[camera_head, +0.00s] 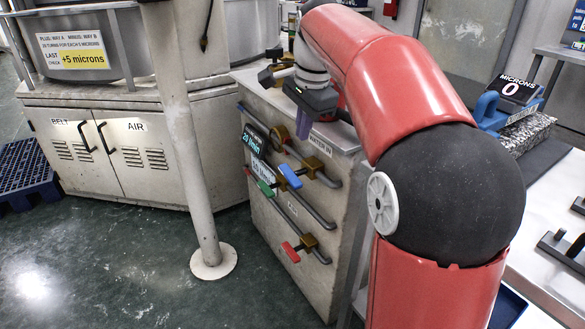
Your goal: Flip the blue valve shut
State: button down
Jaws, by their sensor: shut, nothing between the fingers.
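The blue valve (290,176) is a short blue lever on a brass body (312,164), fitted to a grey pipe on the side of the pale cabinet. Its lever sticks out to the left of the body and slopes down to the right. I cannot tell its exact angle to the pipe. My gripper (304,126) hangs above the lever in the picture, near the cabinet's top edge. Its purple fingers are shut and empty, pointing down. A gap shows between fingertips and lever; the depth between them is unclear.
A green lever (267,188) sits just left of the blue one, and a red lever (291,252) on a lower pipe. A pale post (192,140) stands left of the cabinet (300,285). Green floor (130,260) is clear in front. A bench (545,230) lies right.

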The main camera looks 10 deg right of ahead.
aim_at(293, 181)
jog(key=shift+w, duration=0.4)
jog(key=b+x, duration=0.1)
jog(key=x, duration=1.3)
jog(key=shift+b, duration=0.4)
